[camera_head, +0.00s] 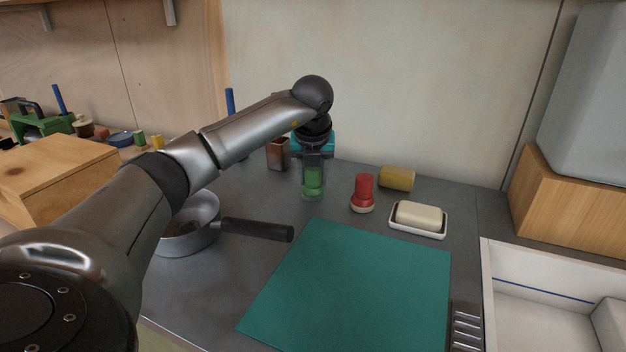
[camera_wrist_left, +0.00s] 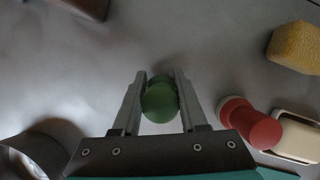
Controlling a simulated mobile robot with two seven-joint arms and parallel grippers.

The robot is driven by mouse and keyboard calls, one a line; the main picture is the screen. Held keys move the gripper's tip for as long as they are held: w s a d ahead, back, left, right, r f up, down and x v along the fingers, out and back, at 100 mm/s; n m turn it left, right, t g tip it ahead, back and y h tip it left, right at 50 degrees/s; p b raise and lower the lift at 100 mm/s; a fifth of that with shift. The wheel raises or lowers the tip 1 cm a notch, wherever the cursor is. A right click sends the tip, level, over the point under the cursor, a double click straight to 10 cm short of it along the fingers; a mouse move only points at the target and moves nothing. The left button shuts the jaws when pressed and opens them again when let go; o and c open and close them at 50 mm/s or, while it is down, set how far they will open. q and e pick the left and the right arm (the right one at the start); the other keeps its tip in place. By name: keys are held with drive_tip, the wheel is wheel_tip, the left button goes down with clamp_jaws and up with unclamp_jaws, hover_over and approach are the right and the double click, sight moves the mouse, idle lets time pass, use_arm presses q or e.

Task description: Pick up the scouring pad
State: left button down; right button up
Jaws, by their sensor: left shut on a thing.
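My left gripper (camera_head: 313,192) points down over the back of the grey counter. It is shut on a green rounded thing (camera_wrist_left: 160,100), which shows between both fingers in the left wrist view and also in the head view (camera_head: 313,178). I cannot tell whether its bottom touches the counter. A yellow, rough-textured block (camera_head: 397,178), the thing that looks most like a scouring pad, lies apart from the gripper to the right. It also shows at the upper right of the left wrist view (camera_wrist_left: 296,47). My right gripper is not in view.
A red container (camera_head: 363,190) and a soap bar (camera_head: 418,215) on a white dish stand right of the gripper. A brown cup (camera_head: 278,154) is behind left. A handled pan (camera_head: 201,225) is nearer left. A flat teal mat (camera_head: 350,290) lies in front; a white sink (camera_head: 550,290) is right.

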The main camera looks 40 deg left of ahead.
use_arm(q)
drive_tip(key=shift+r, duration=0.5)
wheel_tip(320, 180, up, 8)
drive_tip(key=p, duration=0.3)
drive_tip(key=shift+f, duration=0.15)
wheel_tip(320, 180, up, 11)
drive_tip(key=p, duration=0.4)
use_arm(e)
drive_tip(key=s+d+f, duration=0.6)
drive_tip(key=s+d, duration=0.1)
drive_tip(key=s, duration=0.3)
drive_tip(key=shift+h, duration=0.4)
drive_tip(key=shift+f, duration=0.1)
